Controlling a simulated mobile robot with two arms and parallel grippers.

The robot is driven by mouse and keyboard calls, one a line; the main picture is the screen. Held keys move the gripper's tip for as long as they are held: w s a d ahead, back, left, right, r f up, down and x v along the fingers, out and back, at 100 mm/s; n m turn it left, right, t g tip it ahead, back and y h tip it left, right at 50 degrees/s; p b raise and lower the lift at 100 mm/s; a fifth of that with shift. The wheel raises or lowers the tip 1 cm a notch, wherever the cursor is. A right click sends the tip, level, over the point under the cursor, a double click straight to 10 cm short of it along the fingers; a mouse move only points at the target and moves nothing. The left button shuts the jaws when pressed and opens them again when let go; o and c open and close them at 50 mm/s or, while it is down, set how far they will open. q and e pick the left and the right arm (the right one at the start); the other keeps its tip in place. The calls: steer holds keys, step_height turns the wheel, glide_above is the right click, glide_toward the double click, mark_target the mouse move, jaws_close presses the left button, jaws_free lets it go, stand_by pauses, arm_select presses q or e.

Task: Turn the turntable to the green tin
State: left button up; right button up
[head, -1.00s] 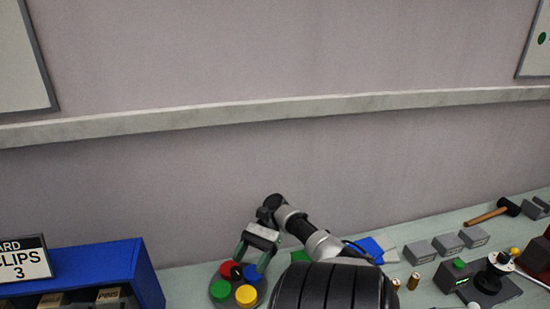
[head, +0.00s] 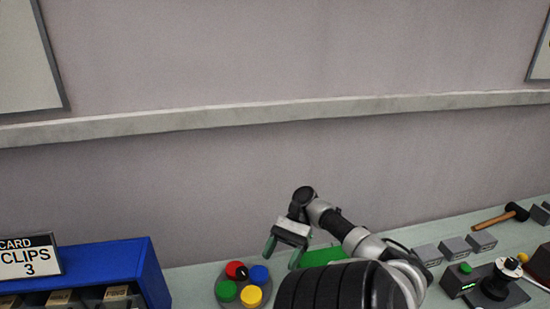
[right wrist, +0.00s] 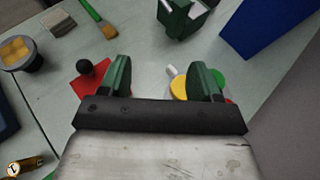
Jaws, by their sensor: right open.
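The turntable (head: 222,297) is a grey disc at the bottom centre-left of the head view. It carries a red tin (head: 235,268), a blue tin (head: 259,275), a yellow tin (head: 250,296) and the green tin (head: 226,291), with a black knob (head: 241,272) between red and blue. The green tin is on its near left side. My right gripper (head: 283,256) is open and empty, to the right of the turntable and apart from it.
A blue bin rack (head: 120,270) stands left of the turntable. A green item (head: 322,256) lies behind my right arm. Grey blocks (head: 455,248), a hammer (head: 500,217) and a device with a green button (head: 465,268) stand to the right. The wrist view shows a red piece with a black ball (right wrist: 87,75).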

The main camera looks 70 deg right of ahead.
steer(key=w+n+g+h, duration=0.3)
steer(key=w+n+h, duration=0.2)
steer(key=w+h, duration=0.15)
steer(key=n+h, duration=0.6)
glide_above(242, 270)
steer(key=shift+t+h, duration=0.25)
steer(key=shift+t, duration=0.15)
step_height(242, 270, down, 11)
steer(key=b, duration=0.3)
steer(key=shift+a+r, duration=0.1)
steer(key=shift+r, duration=0.1)
steer(key=c, duration=1.2)
jaws_close()
